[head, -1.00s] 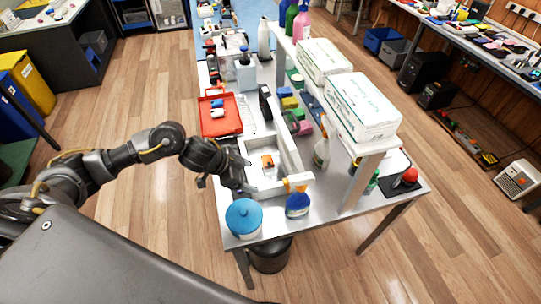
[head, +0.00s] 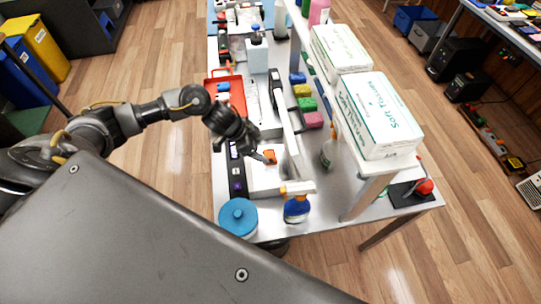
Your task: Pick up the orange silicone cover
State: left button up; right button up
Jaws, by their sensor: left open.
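The orange silicone cover (head: 270,157) is a small orange piece in the white tray (head: 265,185) on the metal bench. My left gripper (head: 262,158) reaches in from the left and is open. Its fingertips are right beside the cover, on its left side; whether they touch it is too small to tell. The gripper and wrist hide part of the tray. My right gripper is not in view.
A blue-lidded tub (head: 238,217) and a spray bottle (head: 297,207) stand at the near end. A black strip with devices (head: 237,175) lies left of the tray. A red tray (head: 231,95) lies beyond. A shelf with tissue boxes (head: 375,115) rises on the right.

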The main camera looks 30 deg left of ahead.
aim_at(270, 155)
pick_arm(q)
jog(key=shift+w+d+f, duration=0.1)
jog(key=shift+d+f, duration=0.15)
jog(key=shift+f, duration=0.5)
jog(key=p+x, duration=0.1)
jog(key=x, duration=0.2)
jog(key=shift+w+f, duration=0.15)
jog(key=shift+f, duration=0.2)
jog(key=shift+w+d+f, duration=0.1)
jog(key=shift+w+f, duration=0.05)
jog(key=shift+f, duration=0.2)
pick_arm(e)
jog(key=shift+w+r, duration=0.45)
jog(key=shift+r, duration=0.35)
pick_arm(q)
jog(key=c, duration=1.1)
jog(key=shift+o, duration=0.2)
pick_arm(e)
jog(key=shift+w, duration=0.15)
pick_arm(q)
jog(key=shift+r, duration=0.1)
